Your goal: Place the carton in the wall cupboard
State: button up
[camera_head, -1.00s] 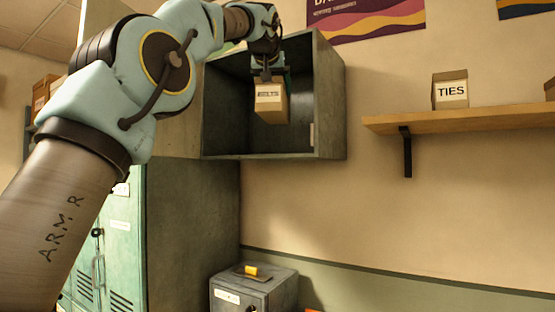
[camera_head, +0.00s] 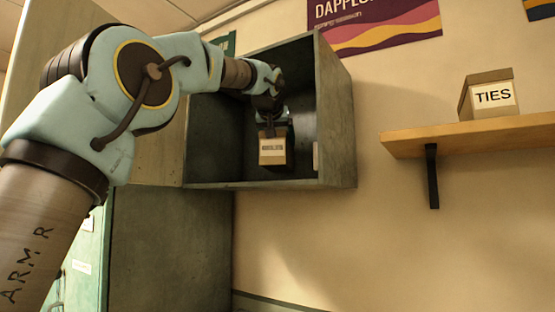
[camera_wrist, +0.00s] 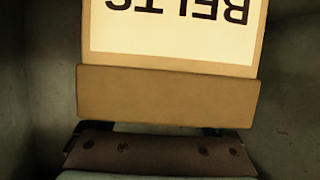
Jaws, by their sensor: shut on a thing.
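The carton (camera_head: 272,151) is a small tan box with a white label. It hangs below my gripper (camera_head: 272,128) inside the open wall cupboard (camera_head: 335,120), a dark green-grey box with an open front. In the wrist view the carton (camera_wrist: 168,95) fills the middle, and its label reads BELTS upside down. My gripper is shut on the carton's top. The carton appears a little above the cupboard floor, but I cannot tell whether it touches. The cupboard's back corners are partly hidden by my arm and the carton.
A wooden shelf (camera_head: 470,136) on a black bracket (camera_head: 432,175) holds a TIES box (camera_head: 488,94) at the right. Tall green lockers (camera_head: 165,250) stand below the cupboard. A small pale piece (camera_head: 316,156) shows at the cupboard's inner right side. Posters hang above.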

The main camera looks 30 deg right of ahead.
aim_at(278, 169)
jog(key=shift+a+f, duration=0.1)
jog(key=shift+f, duration=1.95)
jog(key=shift+f, duration=0.1)
jog(key=o, duration=1.4)
jog(key=shift+s, duration=0.1)
jog(key=b+v, duration=0.4)
jog(key=v, duration=0.8)
